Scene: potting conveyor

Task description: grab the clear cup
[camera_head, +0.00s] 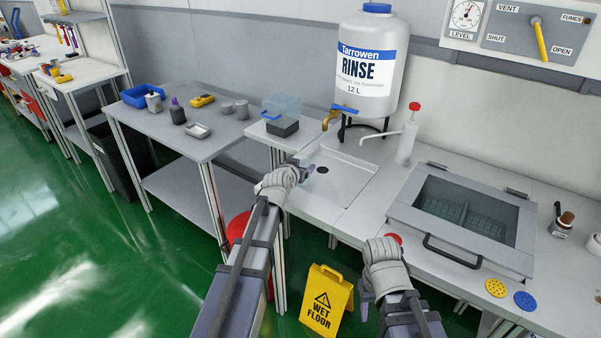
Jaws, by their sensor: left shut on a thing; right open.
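My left gripper (304,168) is over the left part of the sink counter, by the basin's left edge. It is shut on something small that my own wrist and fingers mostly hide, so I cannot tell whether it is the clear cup. I cannot make out a clear cup elsewhere. Two small greyish cups (242,110) stand on the grey table; I cannot tell if they are see-through. My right gripper (367,302) is open and low, in front of the counter's front edge, apart from any object.
A clear-sided box with a dark base (283,126) stands left of the sink basin (338,178). The rinse tank (372,70), a pump bottle (407,140) and a lidded glass-topped unit (466,212) line the counter. A yellow wet-floor sign (326,300) stands below.

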